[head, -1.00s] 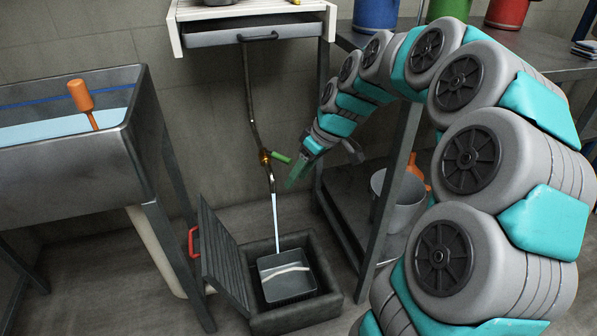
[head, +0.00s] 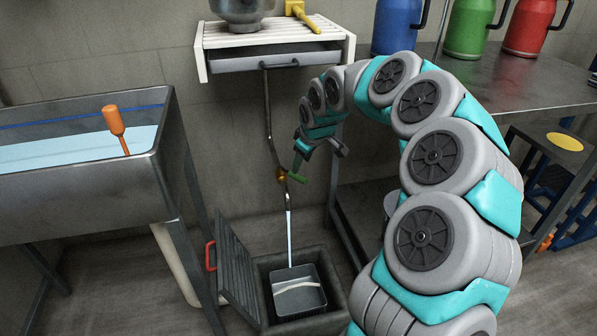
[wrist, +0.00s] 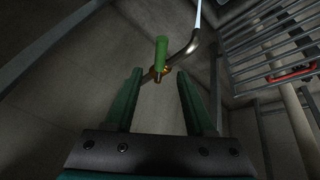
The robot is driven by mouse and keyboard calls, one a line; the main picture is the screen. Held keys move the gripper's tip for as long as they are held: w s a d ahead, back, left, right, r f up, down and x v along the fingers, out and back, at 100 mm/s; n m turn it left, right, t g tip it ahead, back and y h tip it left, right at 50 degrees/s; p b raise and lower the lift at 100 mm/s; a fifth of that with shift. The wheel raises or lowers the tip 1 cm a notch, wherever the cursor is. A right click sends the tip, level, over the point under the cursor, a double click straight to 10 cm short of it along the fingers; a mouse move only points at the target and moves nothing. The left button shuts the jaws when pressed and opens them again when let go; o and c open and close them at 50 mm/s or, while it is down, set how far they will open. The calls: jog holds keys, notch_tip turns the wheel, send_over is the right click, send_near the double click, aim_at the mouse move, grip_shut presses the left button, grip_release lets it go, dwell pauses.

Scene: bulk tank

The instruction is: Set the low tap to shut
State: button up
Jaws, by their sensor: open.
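The low tap is a brass valve (head: 281,174) on a thin wall pipe, with a green lever handle (head: 297,177) pointing right and toward the camera. A pale stream of water (head: 289,238) runs from its spout. In the wrist view the green handle (wrist: 161,54) stands ahead of my gripper (wrist: 157,72), roughly between the two finger tips, with the brass valve (wrist: 165,71) behind it. My gripper is open; in the head view (head: 300,168) it is right by the handle. I cannot tell whether a finger touches the handle.
A grey bin (head: 298,303) catches the water in a floor pit (head: 335,290) with a raised grate (head: 238,262). A steel tank (head: 80,190) stands left; a steel bench (head: 440,80) stands right. A slatted shelf (head: 275,36) hangs above.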

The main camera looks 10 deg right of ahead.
aim_at(297, 175)
jog(key=x, duration=0.7)
jog(key=shift+s, duration=0.1)
grip_shut()
dwell(1.2)
